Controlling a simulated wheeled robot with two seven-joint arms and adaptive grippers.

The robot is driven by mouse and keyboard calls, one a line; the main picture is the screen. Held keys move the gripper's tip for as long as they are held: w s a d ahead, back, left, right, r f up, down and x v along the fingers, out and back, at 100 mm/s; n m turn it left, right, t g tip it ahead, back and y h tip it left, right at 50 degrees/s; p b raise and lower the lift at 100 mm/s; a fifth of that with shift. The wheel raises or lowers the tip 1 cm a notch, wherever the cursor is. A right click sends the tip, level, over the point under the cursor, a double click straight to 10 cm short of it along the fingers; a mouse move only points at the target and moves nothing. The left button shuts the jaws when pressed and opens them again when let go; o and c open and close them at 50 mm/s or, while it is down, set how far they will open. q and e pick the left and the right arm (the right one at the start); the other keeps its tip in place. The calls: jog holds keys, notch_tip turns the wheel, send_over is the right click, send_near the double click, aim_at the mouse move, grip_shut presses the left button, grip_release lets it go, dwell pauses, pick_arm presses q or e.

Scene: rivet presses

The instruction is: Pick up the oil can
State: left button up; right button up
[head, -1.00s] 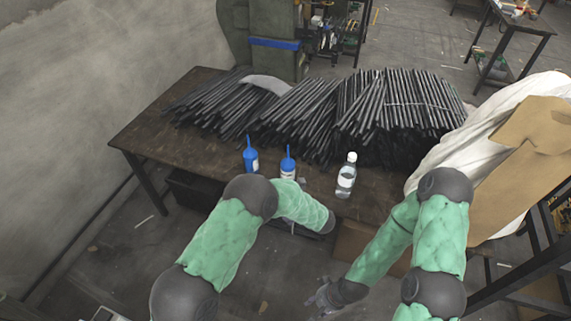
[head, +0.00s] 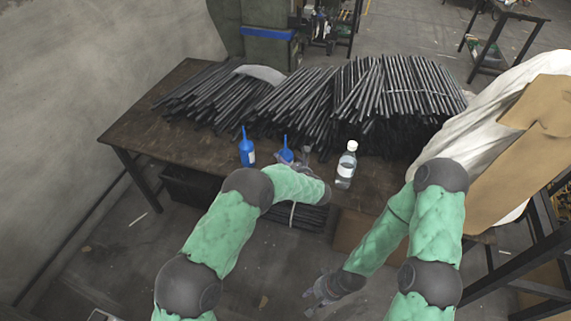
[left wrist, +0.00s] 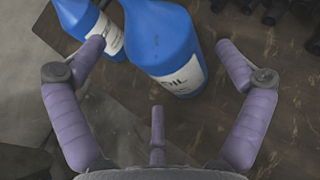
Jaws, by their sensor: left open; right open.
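Two blue oil cans stand on the table. The left can (head: 247,152) shows clearly in the head view; the right can (head: 285,154) is partly hidden behind my left arm. My left gripper (head: 304,156) is small and partly hidden beside the right can. In the left wrist view, my open left gripper (left wrist: 161,48) has a blue can with an "OIL" label (left wrist: 160,38) ahead, between its spread fingers and not gripped. Another blue can (left wrist: 75,14) is at upper left, partly behind the left finger. My right gripper (head: 322,291) is open and empty, low in front of the table.
A clear bottle with a white cap (head: 346,166) stands right of the cans. Bundles of dark rods (head: 300,103) cover the back of the table (head: 135,125). A cardboard sheet and white cloth are at the right. The table's left end is clear.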

pick_arm(q)
jog(key=x, duration=0.1)
jog(key=b+x, duration=0.1)
jog(key=shift+w+a+f, duration=0.2)
jog(key=shift+f, duration=0.2)
jog(key=shift+w+a, duration=0.1)
jog(key=shift+w, duration=0.25)
jog(key=c, duration=1.3)
jog(key=shift+r, duration=0.15)
